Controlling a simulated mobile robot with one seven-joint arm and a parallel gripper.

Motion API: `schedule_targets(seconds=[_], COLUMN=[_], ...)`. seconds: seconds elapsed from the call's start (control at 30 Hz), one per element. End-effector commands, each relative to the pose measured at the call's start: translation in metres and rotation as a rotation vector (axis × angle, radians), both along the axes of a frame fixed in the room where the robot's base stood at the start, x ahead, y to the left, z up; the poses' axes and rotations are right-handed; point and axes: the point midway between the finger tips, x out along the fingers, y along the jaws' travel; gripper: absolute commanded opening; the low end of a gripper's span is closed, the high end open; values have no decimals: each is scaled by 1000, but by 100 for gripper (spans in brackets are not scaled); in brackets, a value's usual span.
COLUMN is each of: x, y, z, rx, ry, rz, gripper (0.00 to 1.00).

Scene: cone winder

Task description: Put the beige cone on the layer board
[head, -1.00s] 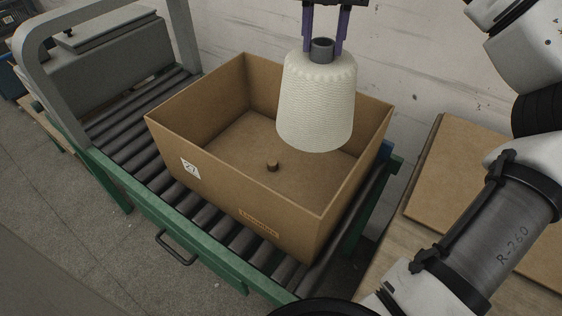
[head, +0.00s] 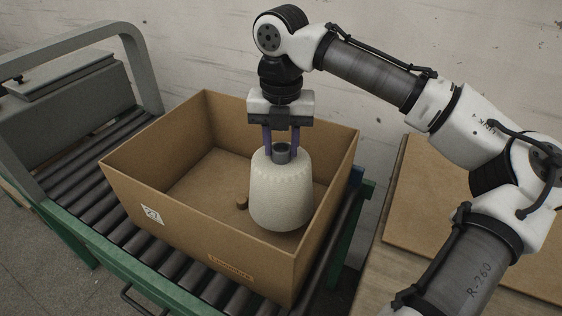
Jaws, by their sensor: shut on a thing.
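The beige cone (head: 281,192), a yarn cone with a grey tube (head: 281,155) at its top, is upright inside the cardboard box (head: 165,235), toward its right side. My gripper (head: 281,146) is above it, its purple fingers shut on the tube. I cannot tell whether the cone's base touches the box's floor. A flat brown board (head: 205,180) forms the floor inside the box, which may be the layer board. A small brown peg (head: 241,202) stands on it just left of the cone, partly hidden by the cone.
The box stands on a green-framed roller conveyor (head: 98,218), with a grey arch (head: 133,60) at the left. Another flat brown board (head: 470,215) lies on a wooden surface at the right. A pale wall is behind. The left part of the box is clear.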

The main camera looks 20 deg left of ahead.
Motion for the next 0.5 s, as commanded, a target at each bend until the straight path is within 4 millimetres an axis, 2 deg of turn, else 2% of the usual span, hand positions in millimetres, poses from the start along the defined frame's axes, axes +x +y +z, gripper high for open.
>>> schedule_targets(seconds=[0.17,0.4,0.5], x=[0,0,0], y=[0,0,0], z=[-10,-41,-47], rx=[0,0,-1], ry=[-1,-3,-2], rz=[-1,-1,0], gripper=[0,0,0])
